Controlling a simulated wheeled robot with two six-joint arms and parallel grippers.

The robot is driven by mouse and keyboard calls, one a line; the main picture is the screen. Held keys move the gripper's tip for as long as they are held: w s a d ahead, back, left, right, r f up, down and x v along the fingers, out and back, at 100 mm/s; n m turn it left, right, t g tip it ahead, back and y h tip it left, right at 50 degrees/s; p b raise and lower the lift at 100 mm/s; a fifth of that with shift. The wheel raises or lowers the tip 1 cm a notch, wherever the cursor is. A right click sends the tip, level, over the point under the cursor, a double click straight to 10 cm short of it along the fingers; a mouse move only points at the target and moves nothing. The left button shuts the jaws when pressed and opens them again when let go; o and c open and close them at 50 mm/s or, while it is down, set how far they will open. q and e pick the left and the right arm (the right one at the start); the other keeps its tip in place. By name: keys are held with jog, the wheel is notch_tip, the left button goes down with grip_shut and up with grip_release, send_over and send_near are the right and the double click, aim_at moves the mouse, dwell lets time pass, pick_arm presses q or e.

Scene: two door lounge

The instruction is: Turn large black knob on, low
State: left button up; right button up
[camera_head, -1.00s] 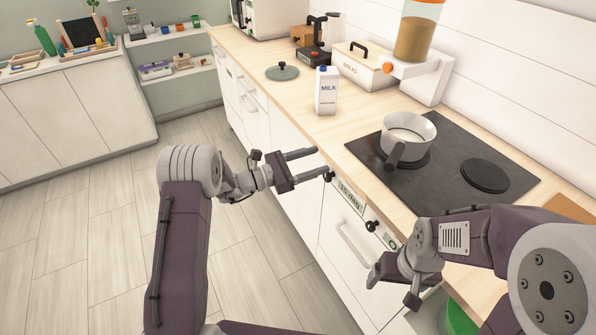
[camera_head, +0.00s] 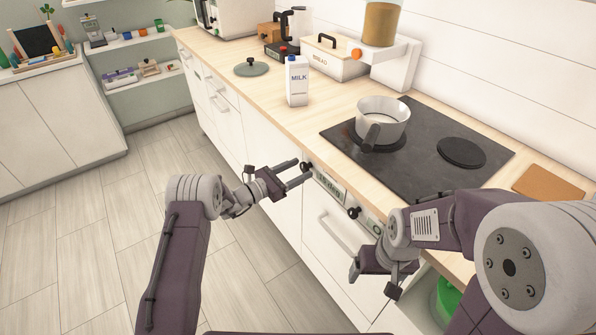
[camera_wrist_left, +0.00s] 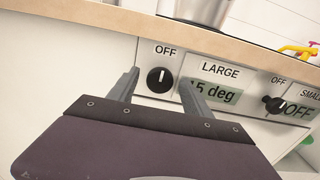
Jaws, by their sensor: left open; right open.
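The large black knob (camera_wrist_left: 159,80) is on the stove's white front panel, under the word OFF and left of the LARGE label. Its white mark stands about upright, towards OFF. The display (camera_wrist_left: 215,92) beside it reads 15 deg. My left gripper (camera_wrist_left: 160,78) is open, with one finger on each side of the knob in the wrist view; I cannot tell whether they touch it. In the head view, my left gripper (camera_head: 301,171) is at the same knob (camera_head: 305,166). My right gripper (camera_head: 374,280) is open and empty, low in front of the cabinet.
A smaller-burner knob (camera_head: 353,212) sits farther right on the panel, with a display reading OFF. A white pot (camera_head: 383,118) stands on the black cooktop (camera_head: 420,165). A milk carton (camera_head: 297,80) stands on the wooden counter. The floor at left is clear.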

pick_arm(q)
jog(key=shift+d, duration=0.15)
grip_shut()
jog(key=shift+f+m+b, duration=0.25)
jog(key=shift+m+b, duration=0.85)
jog(key=m+b, duration=0.4)
jog(key=b, duration=0.1)
jog(key=m+b, duration=0.4)
jog(key=b, duration=0.2)
jog(key=shift+s+d+f+m, duration=0.1)
jog(key=shift+f+m, duration=0.05)
jog(key=shift+m, duration=0.25)
jog(key=shift+r+m+b, duration=0.2)
jog(key=shift+m+b, duration=0.5)
jog(key=shift+b, duration=0.45)
grip_release()
jog(key=shift+r, duration=0.1)
